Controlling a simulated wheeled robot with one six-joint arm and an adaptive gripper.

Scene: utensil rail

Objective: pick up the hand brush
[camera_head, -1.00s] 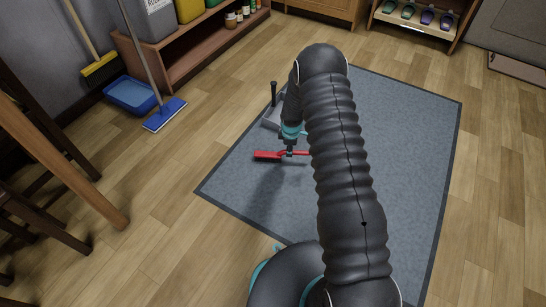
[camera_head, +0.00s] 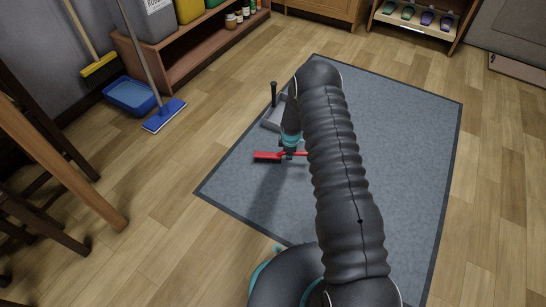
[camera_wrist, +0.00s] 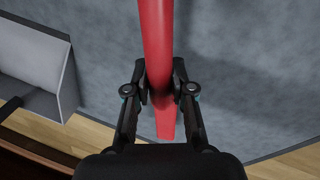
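The red hand brush (camera_head: 266,156) is on the grey-blue mat (camera_head: 400,150), left of my arm in the head view. My arm hides its right end. My gripper (camera_head: 290,155) reaches down onto it from above. In the wrist view, the brush's red handle (camera_wrist: 158,40) runs top to bottom between the two fingers of my gripper (camera_wrist: 161,88). The fingertips are close in against both sides of the handle, so the gripper looks shut on it. No clear gap shows between the brush and the mat.
A grey dustpan (camera_head: 273,124) with an upright dark handle stands just behind the brush; its tray (camera_wrist: 30,65) fills the wrist view's left. A blue mop (camera_head: 164,115), blue pan and yellow broom stand at left. Chair legs are at front left. The mat's right side is clear.

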